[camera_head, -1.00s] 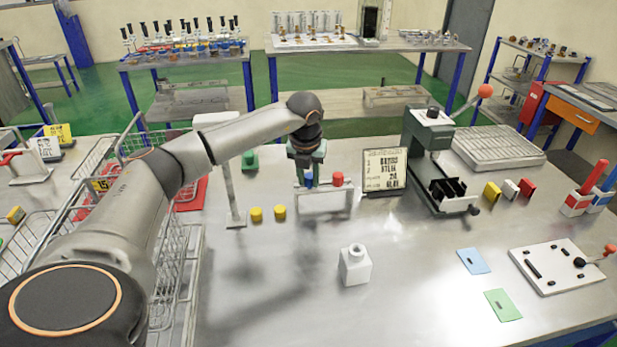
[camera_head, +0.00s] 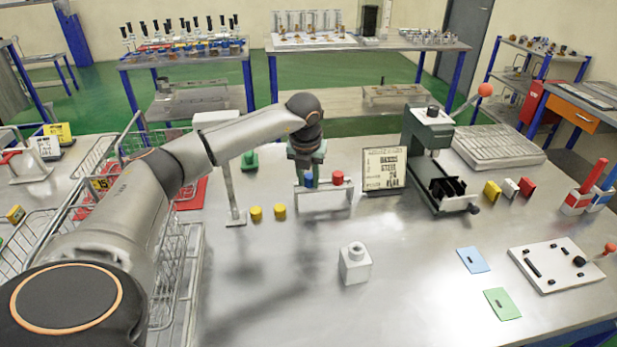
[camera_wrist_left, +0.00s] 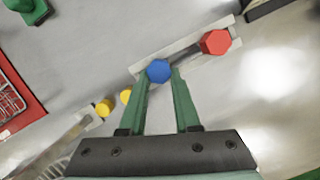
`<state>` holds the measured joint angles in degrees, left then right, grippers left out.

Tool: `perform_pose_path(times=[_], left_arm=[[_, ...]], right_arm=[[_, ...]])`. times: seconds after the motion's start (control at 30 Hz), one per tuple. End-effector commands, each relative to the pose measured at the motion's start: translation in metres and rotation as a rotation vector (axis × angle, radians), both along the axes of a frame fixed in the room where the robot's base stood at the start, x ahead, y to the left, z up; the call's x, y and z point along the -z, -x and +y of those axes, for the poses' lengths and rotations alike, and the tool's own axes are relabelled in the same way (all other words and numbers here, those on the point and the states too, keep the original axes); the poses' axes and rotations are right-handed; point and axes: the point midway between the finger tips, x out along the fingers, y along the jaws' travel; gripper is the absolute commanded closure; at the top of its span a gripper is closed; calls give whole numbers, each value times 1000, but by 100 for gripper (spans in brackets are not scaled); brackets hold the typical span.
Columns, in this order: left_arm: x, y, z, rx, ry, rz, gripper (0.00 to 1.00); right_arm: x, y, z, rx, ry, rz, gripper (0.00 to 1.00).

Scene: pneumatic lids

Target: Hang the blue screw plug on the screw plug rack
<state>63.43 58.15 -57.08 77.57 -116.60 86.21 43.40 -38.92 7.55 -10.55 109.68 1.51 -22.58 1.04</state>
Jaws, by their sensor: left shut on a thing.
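The blue screw plug (camera_head: 309,180) is at the left end of the small white screw plug rack (camera_head: 325,204). It also shows in the left wrist view (camera_wrist_left: 159,71), seen from above between my fingertips. My left gripper (camera_wrist_left: 160,80) reaches down over the rack and is shut on the blue plug. A red screw plug (camera_head: 337,178) sits at the right part of the rack; it shows in the left wrist view too (camera_wrist_left: 215,42). Whether the blue plug rests in the rack's slot or is just above it, I cannot tell. My right gripper is not in view.
Two yellow plugs (camera_head: 256,214) stand left of the rack, near a white post (camera_head: 232,190). A sign (camera_head: 384,168) and a green press (camera_head: 428,150) stand to the right. A white block (camera_head: 355,263) stands in front, with clear table around it.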

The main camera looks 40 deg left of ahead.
Motion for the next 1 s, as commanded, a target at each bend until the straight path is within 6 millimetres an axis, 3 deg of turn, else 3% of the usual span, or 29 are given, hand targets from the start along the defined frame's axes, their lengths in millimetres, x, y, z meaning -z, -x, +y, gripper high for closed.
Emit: perform_pose_path(times=[0.37, 0.4, 0.67, 0.87, 1.0], left_arm=[[4, 0, 0, 0, 0, 2, 100], [4, 0, 0, 0, 0, 2, 65], [4, 0, 0, 0, 0, 1, 36], [3, 0, 0, 0, 0, 1, 33], [3, 0, 0, 0, 0, 0, 18]], right_arm=[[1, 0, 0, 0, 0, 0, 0], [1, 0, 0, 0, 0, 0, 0], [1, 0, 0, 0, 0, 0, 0], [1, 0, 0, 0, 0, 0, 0], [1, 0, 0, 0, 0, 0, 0]])
